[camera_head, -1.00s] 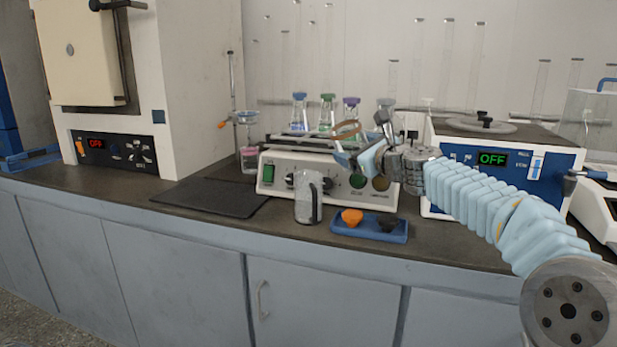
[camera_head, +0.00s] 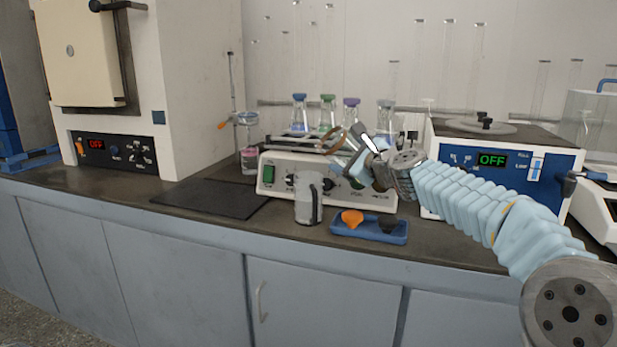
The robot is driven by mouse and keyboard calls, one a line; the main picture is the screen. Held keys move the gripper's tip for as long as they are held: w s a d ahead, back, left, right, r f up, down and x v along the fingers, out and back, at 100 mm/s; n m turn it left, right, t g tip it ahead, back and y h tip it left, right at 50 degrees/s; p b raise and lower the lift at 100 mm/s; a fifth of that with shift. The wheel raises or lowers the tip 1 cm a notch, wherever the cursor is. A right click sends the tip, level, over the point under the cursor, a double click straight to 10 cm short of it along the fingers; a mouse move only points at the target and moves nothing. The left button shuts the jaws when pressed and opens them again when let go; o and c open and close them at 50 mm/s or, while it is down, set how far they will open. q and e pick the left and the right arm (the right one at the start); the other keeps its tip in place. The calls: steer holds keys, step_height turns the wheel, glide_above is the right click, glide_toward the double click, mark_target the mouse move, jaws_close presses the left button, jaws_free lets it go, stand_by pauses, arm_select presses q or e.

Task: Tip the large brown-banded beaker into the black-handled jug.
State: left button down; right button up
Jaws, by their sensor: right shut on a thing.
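The large brown-banded beaker (camera_head: 333,138) is held in the air in front of the shaker; its brown band shows as a slanted ring and the clear body is hard to make out. My right gripper (camera_head: 358,152) is shut on it, reaching in from the right. The black-handled jug (camera_head: 306,203) stands upright on the bench, below and left of the beaker and apart from it. Its black handle faces right. I cannot see what is inside the jug or beaker. My left gripper is out of view.
A blue tray (camera_head: 370,236) with an orange and a black piece lies right of the jug. The shaker (camera_head: 275,168) with several stoppered flasks stands behind. A dark mat (camera_head: 210,197) lies left. A blue-fronted device (camera_head: 500,185) stands right, a furnace (camera_head: 190,80) far left.

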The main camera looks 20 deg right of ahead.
steer(key=shift+r+n+p, duration=0.6)
steer(key=shift+n+p, duration=0.2)
steer(key=shift+p, duration=0.05)
stand_by(0.3)
steer(key=shift+a+f+n+h+p, duration=0.1)
steer(key=shift+f+n+h+p, duration=0.1)
steer(key=shift+n, duration=0.55)
steer(key=shift+a+f+n+h+p, duration=0.1)
steer(key=shift+f+n+h+p, duration=0.1)
steer(key=shift+n, duration=0.55)
stand_by(1.1)
steer(key=shift+a+r+n+p, duration=0.3)
steer(key=shift+n+p, duration=0.1)
steer(key=shift+p, duration=0.3)
stand_by(0.5)
steer(key=shift+s+a+r+n+p, duration=0.1)
steer(key=shift+a+r+n+p, duration=0.1)
steer(key=shift+a+n+p, duration=0.15)
stand_by(0.8)
steer(key=shift+a+f+n+h, duration=0.25)
steer(key=shift+n+h, duration=0.05)
steer(key=shift+n, duration=0.55)
stand_by(1.1)
